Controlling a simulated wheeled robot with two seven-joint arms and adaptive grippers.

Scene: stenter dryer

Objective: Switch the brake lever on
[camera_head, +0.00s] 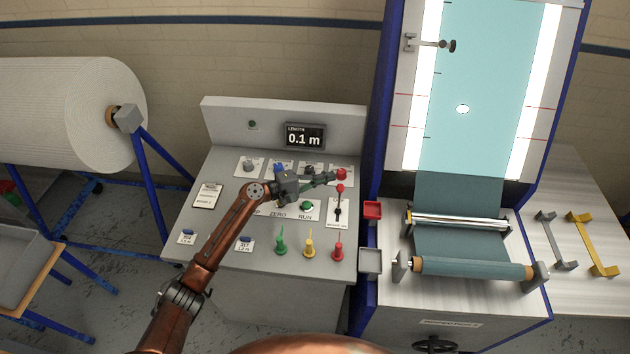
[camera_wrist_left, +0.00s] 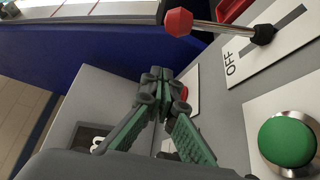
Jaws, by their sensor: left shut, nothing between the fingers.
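My left gripper (camera_head: 329,179) is shut and empty just left of and above the red knob. In the left wrist view the gripper's green fingers (camera_wrist_left: 158,82) meet below the knob, with a visible gap to it. My right gripper is out of view.
A green RUN button (camera_head: 306,206) is left of the lever; a red button (camera_head: 341,174) is close behind it. Green, yellow and red pegs (camera_head: 310,248) stand in front.

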